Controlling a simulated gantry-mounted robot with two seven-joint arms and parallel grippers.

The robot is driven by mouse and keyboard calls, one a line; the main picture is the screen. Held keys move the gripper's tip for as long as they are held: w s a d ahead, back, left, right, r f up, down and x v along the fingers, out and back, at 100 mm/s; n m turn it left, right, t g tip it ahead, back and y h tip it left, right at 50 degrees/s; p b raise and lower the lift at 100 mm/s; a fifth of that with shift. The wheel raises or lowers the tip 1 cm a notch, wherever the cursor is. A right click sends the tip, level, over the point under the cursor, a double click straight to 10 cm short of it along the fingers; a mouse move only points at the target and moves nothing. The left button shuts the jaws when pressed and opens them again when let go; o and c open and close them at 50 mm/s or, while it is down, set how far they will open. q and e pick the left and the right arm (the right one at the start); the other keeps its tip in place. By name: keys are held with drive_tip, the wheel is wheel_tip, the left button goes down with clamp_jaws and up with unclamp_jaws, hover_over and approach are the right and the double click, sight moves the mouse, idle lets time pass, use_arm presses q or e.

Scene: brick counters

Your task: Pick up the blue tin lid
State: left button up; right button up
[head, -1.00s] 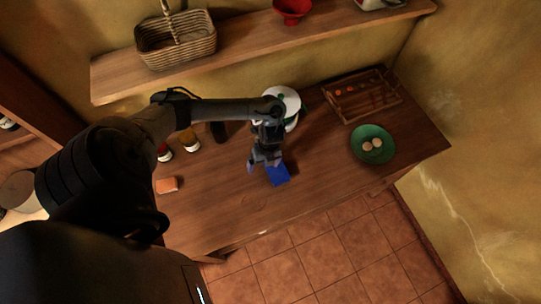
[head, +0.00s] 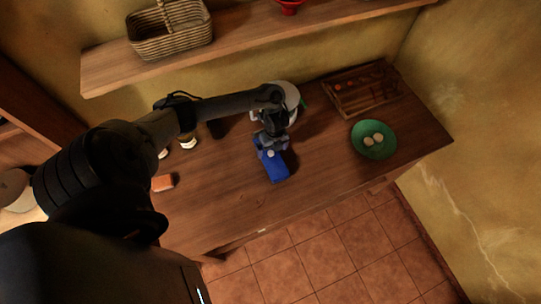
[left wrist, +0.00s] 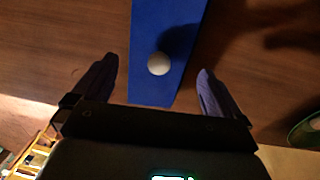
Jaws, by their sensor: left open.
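The blue tin lid (head: 277,172) lies on the wooden counter (head: 225,205), a long blue shape with a pale round knob. In the left wrist view the lid (left wrist: 166,25) runs up between the fingers, its knob (left wrist: 158,63) about midway between them. My left gripper (head: 271,146) is over the far end of the lid, pointing down. It is open, with one finger on each side of the lid and a gap to each edge in the left wrist view (left wrist: 157,72). I cannot tell its exact height above the lid. My right gripper is not in view.
A green plate (head: 374,150) with pale round items and a wooden rack (head: 361,104) stand to the right. A white round object (head: 291,95) is behind the gripper. An orange block (head: 163,183) and jars (head: 188,142) are left. The counter's front is clear.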

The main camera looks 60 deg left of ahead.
sight(271, 153)
use_arm(q)
drive_tip(key=shift+s+f, duration=0.15)
drive_tip(key=shift+f, duration=0.7)
drive_tip(key=shift+s+f, duration=0.1)
drive_tip(key=shift+f, duration=0.75)
drive_tip(key=shift+c, duration=0.3)
drive_tip(key=c, duration=0.9)
drive_tip(key=shift+o, duration=0.2)
drive_tip(key=shift+r, duration=0.1)
